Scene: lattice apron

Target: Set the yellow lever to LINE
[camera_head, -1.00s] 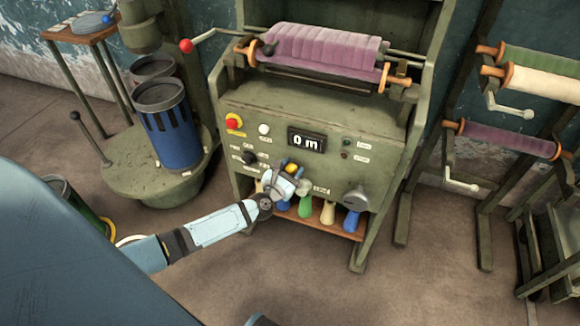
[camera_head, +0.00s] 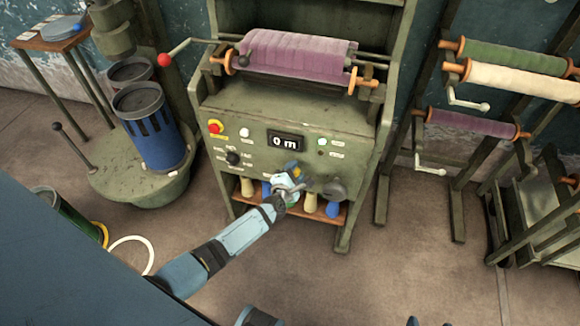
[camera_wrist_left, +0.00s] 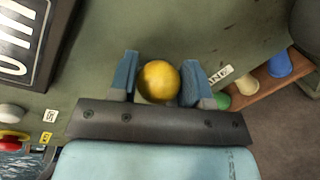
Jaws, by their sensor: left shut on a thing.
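The yellow lever's round knob (camera_wrist_left: 158,80) sits between the two blue-grey fingers of my left gripper (camera_wrist_left: 160,82), which is shut on it. In the head view the left gripper (camera_head: 290,182) reaches the lower middle of the machine's green front panel, below the display (camera_head: 286,143), with a bit of the yellow knob (camera_head: 294,166) showing. The lever's stem is hidden. A label that seems to read HAND (camera_wrist_left: 218,77) lies beside the right finger in the wrist view. I cannot read a LINE label.
A red button (camera_head: 215,127), black knob (camera_head: 233,158) and lit green lamp (camera_head: 322,142) are on the panel. A crank with red ball (camera_head: 165,60) sticks out left.

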